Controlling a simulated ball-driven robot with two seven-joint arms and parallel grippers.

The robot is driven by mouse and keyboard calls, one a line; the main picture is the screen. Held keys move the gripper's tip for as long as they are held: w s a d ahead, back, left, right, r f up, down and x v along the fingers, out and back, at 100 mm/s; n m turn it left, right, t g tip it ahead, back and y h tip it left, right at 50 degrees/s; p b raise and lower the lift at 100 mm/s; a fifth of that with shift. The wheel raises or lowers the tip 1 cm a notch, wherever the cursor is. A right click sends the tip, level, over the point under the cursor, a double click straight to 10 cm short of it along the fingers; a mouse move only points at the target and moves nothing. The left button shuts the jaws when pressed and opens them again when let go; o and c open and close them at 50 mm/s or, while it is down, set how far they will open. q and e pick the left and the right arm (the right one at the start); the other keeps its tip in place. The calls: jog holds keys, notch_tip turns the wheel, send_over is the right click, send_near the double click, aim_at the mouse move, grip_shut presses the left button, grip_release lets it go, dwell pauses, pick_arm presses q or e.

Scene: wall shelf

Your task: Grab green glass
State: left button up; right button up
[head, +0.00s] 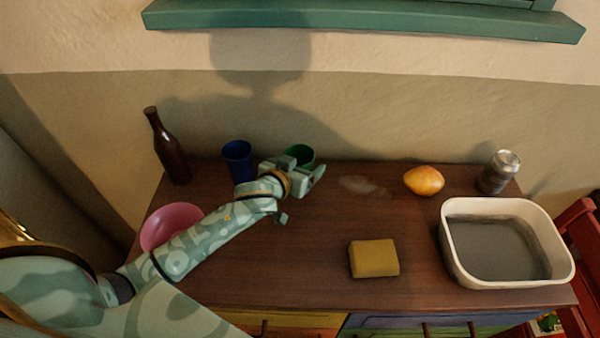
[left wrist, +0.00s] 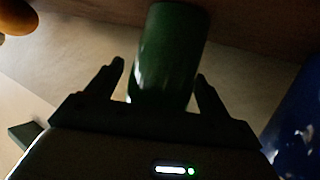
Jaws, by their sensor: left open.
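The green glass (head: 301,153) stands at the back of the brown cabinet top, partly hidden behind my left gripper (head: 300,176) in the head view. In the left wrist view the green glass (left wrist: 170,55) sits between the two open fingers of my left gripper (left wrist: 160,82), one finger on each side. Small gaps show beside the glass, so the fingers are not closed on it. My right gripper is not in view.
A blue cup (head: 238,158) stands just left of my gripper, with a dark bottle (head: 167,150) farther left. A pink bowl (head: 165,222) sits partly behind my left arm. An orange fruit (head: 423,181), can (head: 498,172), yellow sponge (head: 374,258) and white basin (head: 452,262) are right.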

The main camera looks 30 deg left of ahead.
pick_arm(q)
jog(key=shift+c, duration=0.3)
jog(key=c, duration=1)
jog(key=shift+r, duration=0.15)
